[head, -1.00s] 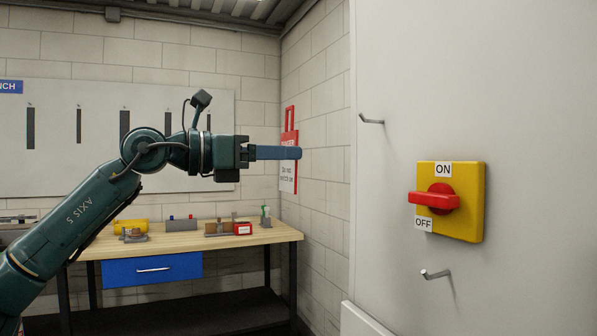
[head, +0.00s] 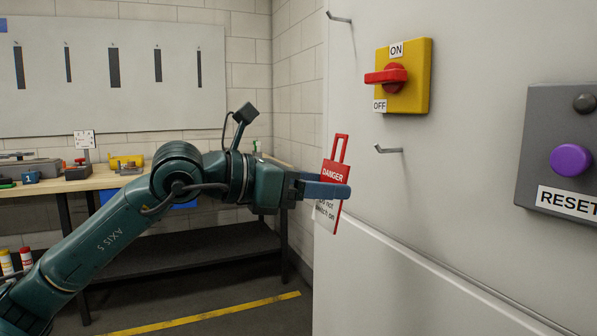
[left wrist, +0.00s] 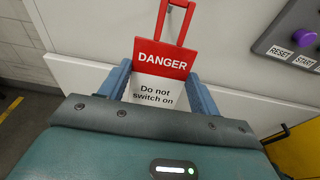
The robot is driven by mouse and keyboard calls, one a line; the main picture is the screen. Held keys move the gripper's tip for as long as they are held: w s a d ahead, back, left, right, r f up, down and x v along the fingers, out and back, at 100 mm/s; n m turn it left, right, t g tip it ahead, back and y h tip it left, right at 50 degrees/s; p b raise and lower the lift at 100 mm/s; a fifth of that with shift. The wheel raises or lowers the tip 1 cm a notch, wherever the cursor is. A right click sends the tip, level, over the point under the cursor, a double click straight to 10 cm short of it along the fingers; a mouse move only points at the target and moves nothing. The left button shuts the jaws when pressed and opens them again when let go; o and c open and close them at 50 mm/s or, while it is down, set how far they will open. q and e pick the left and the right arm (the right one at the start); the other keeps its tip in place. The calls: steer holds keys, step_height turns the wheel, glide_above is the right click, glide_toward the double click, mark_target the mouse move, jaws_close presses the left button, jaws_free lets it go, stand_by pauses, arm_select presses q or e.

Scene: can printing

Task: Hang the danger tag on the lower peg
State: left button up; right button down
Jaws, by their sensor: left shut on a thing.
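My left gripper (head: 325,189) is shut on the red and white danger tag (head: 335,172), holding it by its sides. The tag leans slightly, its red loop handle at the top. In the left wrist view the tag (left wrist: 163,72) sits between the two blue fingers (left wrist: 160,88), its text facing the camera. The lower peg (head: 389,150) sticks out of the pale cabinet, below the switch. In the head view it is right of the tag's loop, with a visible gap. In the left wrist view a peg end shows at the loop's top; whether they touch I cannot tell. My right gripper is not in view.
The upper peg (head: 340,17) is on the cabinet (head: 470,200), left of the yellow switch (head: 408,75) with its red handle. A grey reset panel (head: 562,150) is at the right. A workbench (head: 100,178) stands behind my left arm.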

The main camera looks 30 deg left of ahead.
arm_select(q)
steer(key=shift+r+p+x, duration=0.15)
steer(key=shift+p+x, duration=0.55)
steer(key=shift+x, duration=0.5)
steer(key=shift+r+p+x, duration=0.15)
steer(key=shift+p+x, duration=0.5)
steer(key=shift+x, duration=0.5)
steer(key=shift+w+d, duration=0.2)
steer(key=shift+w, duration=0.05)
steer(key=shift+f+x, duration=0.15)
steer(key=shift+x, duration=1.05)
steer(key=shift+f+x, duration=0.1)
steer(key=shift+x, duration=1.05)
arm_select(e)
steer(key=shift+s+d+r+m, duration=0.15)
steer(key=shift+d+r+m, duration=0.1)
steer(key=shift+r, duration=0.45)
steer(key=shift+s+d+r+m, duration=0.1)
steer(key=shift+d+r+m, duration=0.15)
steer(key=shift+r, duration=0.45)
arm_select(q)
steer(key=shift+a, duration=0.1)
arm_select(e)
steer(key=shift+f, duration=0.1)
arm_select(q)
steer(key=o, duration=1)
steer(key=shift+o, duration=0.2)
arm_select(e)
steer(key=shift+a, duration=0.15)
